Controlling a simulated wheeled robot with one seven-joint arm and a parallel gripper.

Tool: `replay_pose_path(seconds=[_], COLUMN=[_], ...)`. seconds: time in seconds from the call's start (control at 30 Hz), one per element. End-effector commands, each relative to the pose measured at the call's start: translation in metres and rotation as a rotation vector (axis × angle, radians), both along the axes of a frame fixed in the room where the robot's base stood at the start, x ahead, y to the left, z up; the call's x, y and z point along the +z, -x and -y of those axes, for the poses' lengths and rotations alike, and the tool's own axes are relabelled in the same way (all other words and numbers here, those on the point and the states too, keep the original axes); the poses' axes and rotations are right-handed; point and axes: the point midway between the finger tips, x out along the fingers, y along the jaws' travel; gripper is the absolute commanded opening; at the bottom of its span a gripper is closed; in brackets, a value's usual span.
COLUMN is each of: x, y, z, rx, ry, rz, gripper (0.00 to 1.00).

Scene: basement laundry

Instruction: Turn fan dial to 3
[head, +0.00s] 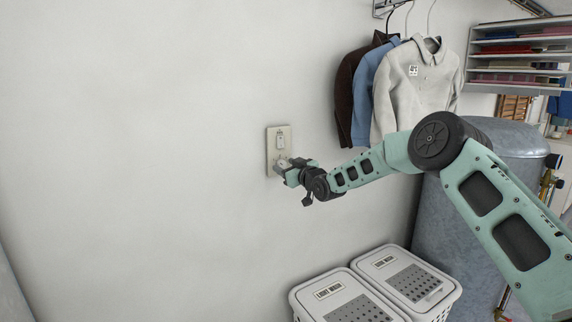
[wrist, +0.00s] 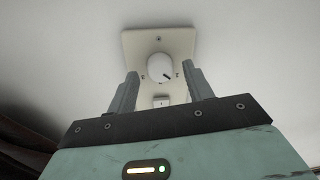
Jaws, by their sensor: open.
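The fan dial (wrist: 160,67) is a round white knob with a dark pointer mark on a cream wall plate (wrist: 128,45). A white switch (wrist: 161,101) sits on the same plate. In the head view the plate (head: 271,137) is on the wall, with the switch (head: 281,142) above and the dial mostly hidden by my gripper (head: 283,168). In the wrist view my gripper (wrist: 160,77) is open, its fingers on either side of the dial. I cannot tell whether they touch it.
Shirts (head: 416,90) hang on the wall to the right of the plate. Two lidded white baskets (head: 331,293) stand below. A grey metal tank (head: 428,215) stands behind my arm at the right. The wall left of the plate is clear.

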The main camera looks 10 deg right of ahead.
Motion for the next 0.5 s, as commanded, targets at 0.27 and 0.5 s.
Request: replay_pose_path(seconds=[0.27, 0.5], x=[-0.0006, -0.0004], y=[-0.0040, -0.0038], z=[-0.0022, -0.0019], rx=[0.001, 0.000], ry=[0.000, 0.000], rz=[-0.001, -0.001], gripper=[0.51, 0.15])
